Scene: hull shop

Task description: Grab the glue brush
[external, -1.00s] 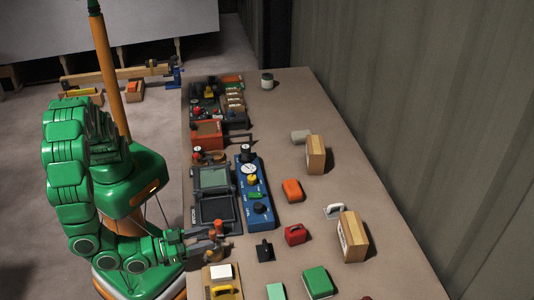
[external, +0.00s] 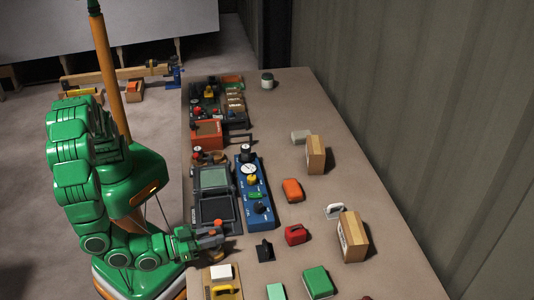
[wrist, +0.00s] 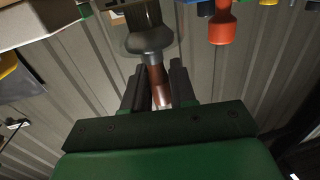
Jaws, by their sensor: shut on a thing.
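My gripper (wrist: 158,84) is shut on the glue brush (wrist: 149,40), as the wrist view shows. The brush has a reddish-brown handle between the two dark fingers and a wide, dark, flared part beyond the fingertips. Its far end is cut off by the top of the picture. In the external view my gripper (external: 212,240) is at the left edge of the table, below the grey open case. The brush is too small and too much covered there to make out clearly.
The grey open case (external: 214,195) and a blue panel with knobs (external: 256,200) stand just beyond my gripper. A yellow tool (external: 228,293) and a white block (external: 221,272) lie in front. An orange-red knobbed thing (wrist: 222,26) is near the brush.

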